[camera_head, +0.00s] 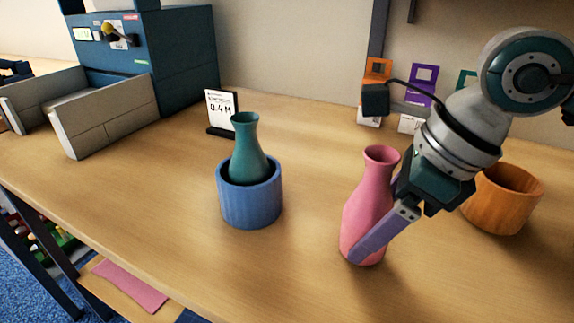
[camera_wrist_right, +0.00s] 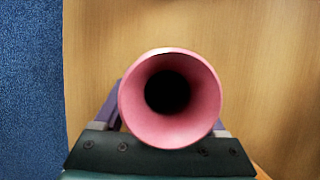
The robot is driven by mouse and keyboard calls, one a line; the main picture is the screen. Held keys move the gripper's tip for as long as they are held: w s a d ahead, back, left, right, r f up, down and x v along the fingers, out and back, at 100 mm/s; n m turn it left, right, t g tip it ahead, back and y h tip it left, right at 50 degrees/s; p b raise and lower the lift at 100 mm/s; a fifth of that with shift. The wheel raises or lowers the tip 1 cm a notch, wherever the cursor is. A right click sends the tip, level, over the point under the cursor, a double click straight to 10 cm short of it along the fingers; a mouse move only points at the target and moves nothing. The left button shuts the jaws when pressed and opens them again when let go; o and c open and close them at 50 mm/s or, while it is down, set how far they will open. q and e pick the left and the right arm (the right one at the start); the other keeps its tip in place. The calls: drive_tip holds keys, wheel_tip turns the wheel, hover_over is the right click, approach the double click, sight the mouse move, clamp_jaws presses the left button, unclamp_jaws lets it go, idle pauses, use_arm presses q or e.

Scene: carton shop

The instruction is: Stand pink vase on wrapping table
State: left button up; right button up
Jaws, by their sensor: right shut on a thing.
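The pink vase (camera_head: 368,205) is upright at the right of the wooden wrapping table (camera_head: 150,200), in the head view. Its base appears to be on the tabletop or very close above it; I cannot tell which. My right gripper (camera_head: 372,240) is shut on the vase, with a purple finger along its lower right side. In the right wrist view the round mouth of the vase (camera_wrist_right: 170,98) faces the camera and covers most of the fingers. My left gripper is not in view.
A blue pot (camera_head: 250,205) holding a teal vase (camera_head: 249,150) stands to the left. An orange pot (camera_head: 502,200) is at right, behind my right wrist. A small sign (camera_head: 221,112) stands further back. A blue machine (camera_head: 150,60) and grey panels (camera_head: 105,110) fill the back left.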

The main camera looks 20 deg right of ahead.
drive_tip(key=o, duration=1.5)
drive_tip(key=shift+o, duration=0.2)
drive_tip(key=v, duration=1.2)
drive_tip(key=shift+p, duration=0.3)
drive_tip(key=shift+r, duration=0.1)
